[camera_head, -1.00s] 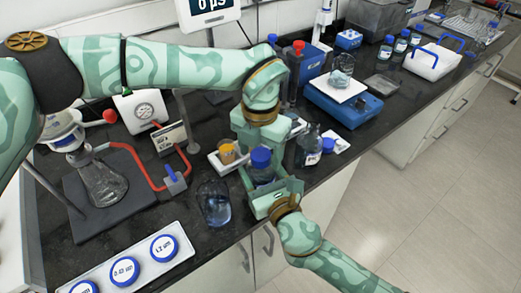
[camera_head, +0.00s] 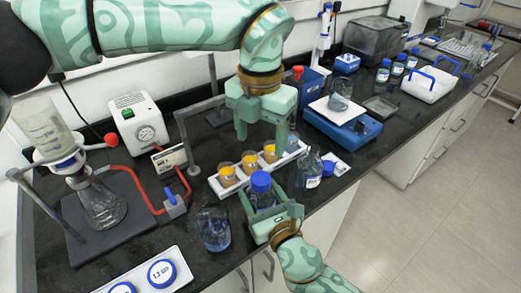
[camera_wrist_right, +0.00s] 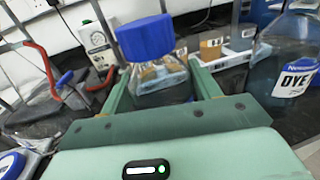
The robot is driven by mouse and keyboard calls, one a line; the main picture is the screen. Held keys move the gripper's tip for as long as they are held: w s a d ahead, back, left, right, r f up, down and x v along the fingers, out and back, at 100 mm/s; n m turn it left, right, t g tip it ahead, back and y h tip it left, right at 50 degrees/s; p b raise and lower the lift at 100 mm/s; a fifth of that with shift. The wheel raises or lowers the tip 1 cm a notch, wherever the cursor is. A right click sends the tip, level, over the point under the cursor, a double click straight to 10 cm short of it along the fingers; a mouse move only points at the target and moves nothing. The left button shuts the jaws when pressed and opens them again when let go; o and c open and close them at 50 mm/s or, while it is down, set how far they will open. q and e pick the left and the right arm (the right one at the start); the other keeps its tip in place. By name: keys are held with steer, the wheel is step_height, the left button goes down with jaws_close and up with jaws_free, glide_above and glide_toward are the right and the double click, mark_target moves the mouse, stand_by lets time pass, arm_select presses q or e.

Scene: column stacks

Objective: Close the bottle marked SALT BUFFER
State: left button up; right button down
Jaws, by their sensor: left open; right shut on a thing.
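My right gripper (camera_head: 271,222) is shut on a clear bottle (camera_wrist_right: 163,82) at the counter's front edge. A blue cap (camera_wrist_right: 147,37) sits at the top of this bottle, slightly tilted in the right wrist view; whether it is tight I cannot tell. The head view also shows this cap (camera_head: 261,181). No SALT BUFFER marking is readable on it. A second bottle, marked DYE (camera_wrist_right: 298,78), stands to its right; a loose blue cap (camera_head: 328,167) lies beside that one. My left gripper (camera_head: 261,135) is open, fingers down, above and behind the held bottle.
A white tray (camera_head: 216,188) with several orange-filled jars lies just behind the held bottle. A glass beaker (camera_head: 213,229) stands to its left. A blue scale (camera_head: 343,127) is at the back right. A flask (camera_head: 100,207) with red tubing stands left.

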stand_by(0.3)
steer(key=shift+c, duration=1.3)
jaws_free()
steer(key=v, duration=1.6)
steer(key=shift+s+d, duration=0.1)
steer(key=shift+s, duration=0.05)
